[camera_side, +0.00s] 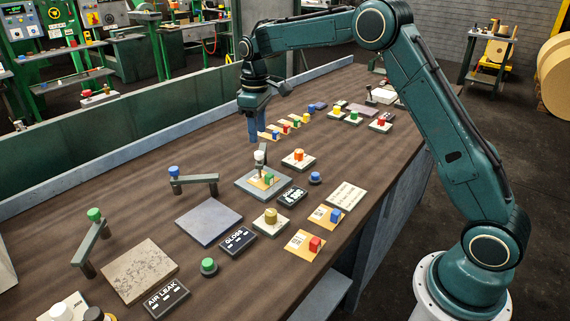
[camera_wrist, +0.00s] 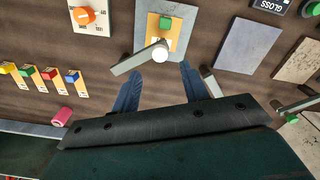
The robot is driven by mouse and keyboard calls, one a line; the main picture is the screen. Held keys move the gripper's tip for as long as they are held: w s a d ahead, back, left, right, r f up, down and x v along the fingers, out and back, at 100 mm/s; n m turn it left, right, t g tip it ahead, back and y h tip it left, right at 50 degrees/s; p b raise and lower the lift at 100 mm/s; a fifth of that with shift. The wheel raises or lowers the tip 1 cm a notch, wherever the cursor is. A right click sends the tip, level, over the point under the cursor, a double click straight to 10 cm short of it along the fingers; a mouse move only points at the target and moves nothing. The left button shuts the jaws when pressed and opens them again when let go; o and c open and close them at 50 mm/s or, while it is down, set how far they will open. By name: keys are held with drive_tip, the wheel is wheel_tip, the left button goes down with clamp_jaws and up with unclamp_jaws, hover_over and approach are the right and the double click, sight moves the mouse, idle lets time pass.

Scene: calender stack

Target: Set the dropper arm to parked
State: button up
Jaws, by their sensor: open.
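A small grey swing arm with a white knob (camera_side: 259,155) stands at the back of a grey plate (camera_side: 246,184) that holds a yellow card and a green block. It looks like the dropper arm, though no readable label confirms this. In the wrist view its white knob (camera_wrist: 160,54) is at the right end, over the card's near edge, and its grey bar points left and down, off the plate. My gripper (camera_side: 254,138) is open and empty, pointing down just behind the arm. In the wrist view my gripper (camera_wrist: 158,77) has its blue fingers either side, below the knob.
A blue-knobbed arm (camera_side: 199,179) and a green-knobbed arm (camera_side: 91,243) stand to the left, by a slate plate (camera_side: 209,222) and a speckled plate (camera_side: 139,270). An orange dial (camera_side: 299,155) is close right. Several coloured blocks on cards (camera_side: 289,124) lie behind.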

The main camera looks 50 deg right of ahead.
sight(259, 152)
drive_tip(key=shift+f, duration=3.15)
clamp_jaws()
